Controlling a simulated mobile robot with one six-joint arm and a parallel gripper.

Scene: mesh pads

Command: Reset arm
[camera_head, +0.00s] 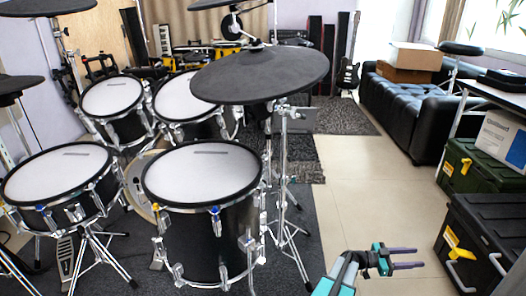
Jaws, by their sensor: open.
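My gripper (405,258) is at the bottom right of the head view, at the end of my teal and grey arm (340,275). Its two dark fingers point right and stand apart, with nothing between them. It is in front of the pale tiled floor and touches nothing that I can see. Most of my arm is cut off by the bottom edge of the picture.
An electronic drum kit with a near drum (203,172) and a large black cymbal pad (262,75) fills the left and middle. Black and green cases (484,172) line the right edge. A black sofa (405,100) stands behind. The tiled floor (375,190) between is clear.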

